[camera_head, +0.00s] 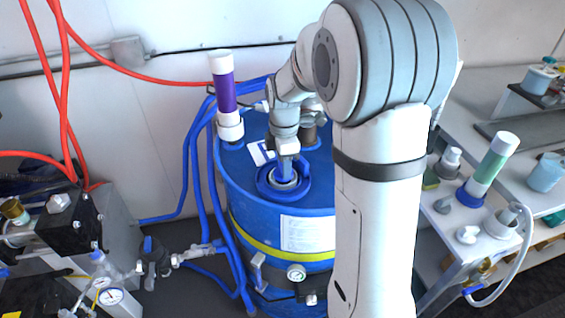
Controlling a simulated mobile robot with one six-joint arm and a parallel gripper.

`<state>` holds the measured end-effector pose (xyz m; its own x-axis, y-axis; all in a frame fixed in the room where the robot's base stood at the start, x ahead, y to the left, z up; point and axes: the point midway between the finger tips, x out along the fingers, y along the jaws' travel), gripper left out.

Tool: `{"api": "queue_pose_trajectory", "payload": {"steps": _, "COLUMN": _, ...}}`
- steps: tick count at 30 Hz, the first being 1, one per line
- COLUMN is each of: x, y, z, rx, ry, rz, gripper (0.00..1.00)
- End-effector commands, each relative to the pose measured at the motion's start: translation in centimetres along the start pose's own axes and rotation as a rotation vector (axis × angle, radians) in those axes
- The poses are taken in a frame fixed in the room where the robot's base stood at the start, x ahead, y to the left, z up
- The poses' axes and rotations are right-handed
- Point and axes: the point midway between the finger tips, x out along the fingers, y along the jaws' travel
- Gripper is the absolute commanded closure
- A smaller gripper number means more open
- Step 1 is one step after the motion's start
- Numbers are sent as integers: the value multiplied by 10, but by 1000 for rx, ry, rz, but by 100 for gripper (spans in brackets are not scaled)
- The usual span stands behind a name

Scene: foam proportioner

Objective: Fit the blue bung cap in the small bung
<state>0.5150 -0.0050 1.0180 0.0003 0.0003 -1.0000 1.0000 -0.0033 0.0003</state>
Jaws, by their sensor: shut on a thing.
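My gripper (286,163) points down over the top of the blue drum (250,205), inside the outline of a blue ring-shaped fitting (264,184). It is shut on a small blue piece, which looks like the blue bung cap; the jaws hide most of it. A pale round part (284,178) shows inside the blue ring, just below the fingertips. I cannot tell whether the held cap touches it, or which opening is the small bung. My arm hides the right side of the drum top.
A purple tube with white ends (225,95) stands upright on the drum's back left. A grey-brown fitting (309,133) stands behind the gripper. Blue hoses (192,165) run down the left. A side table (440,205) at right holds a green tube (489,168) and several fittings.

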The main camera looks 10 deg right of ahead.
Motion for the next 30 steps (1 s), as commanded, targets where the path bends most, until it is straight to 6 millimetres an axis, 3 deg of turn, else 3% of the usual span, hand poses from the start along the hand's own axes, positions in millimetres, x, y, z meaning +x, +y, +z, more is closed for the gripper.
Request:
{"api": "queue_pose_trajectory", "payload": {"steps": 27, "x": 13, "y": 0, "z": -1, "rx": -2, "ry": 0, "rz": 0, "gripper": 81}}
{"api": "queue_pose_trajectory", "payload": {"steps": 28, "x": 12, "y": 0, "z": -1, "rx": -2, "ry": 0, "rz": 0, "gripper": 56}}
{"api": "queue_pose_trajectory", "payload": {"steps": 30, "x": 11, "y": 0, "z": -1, "rx": -2, "ry": 0, "rz": 0, "gripper": 51}}
